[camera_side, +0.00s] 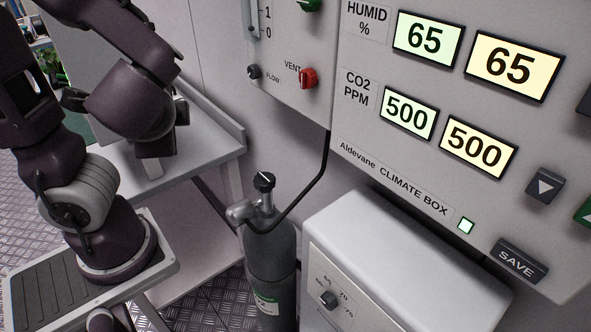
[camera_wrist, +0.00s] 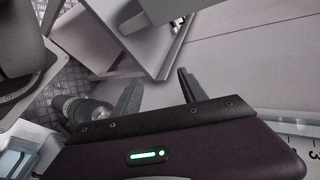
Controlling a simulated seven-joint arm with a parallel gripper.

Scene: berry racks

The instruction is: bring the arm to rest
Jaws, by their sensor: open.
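My arm is folded at the left of the side view, and my wrist end is above a light grey table. My gripper (camera_wrist: 157,92) shows in the wrist view with its two dark fingers apart and nothing between them. In the side view the wrist hides most of the gripper, and the fingertips are hard to make out there. The gripper appears clear of the climate box panel (camera_side: 400,165) and of the gas cylinder (camera_side: 270,262).
The grey table (camera_side: 215,142) stands behind my arm. The panel shows humidity 65 and 65, CO2 500 and 500, a lit green lamp (camera_side: 466,226) and a SAVE button (camera_side: 519,261). A red vent knob (camera_side: 308,78) and a white box (camera_side: 410,250) with a dial are nearby.

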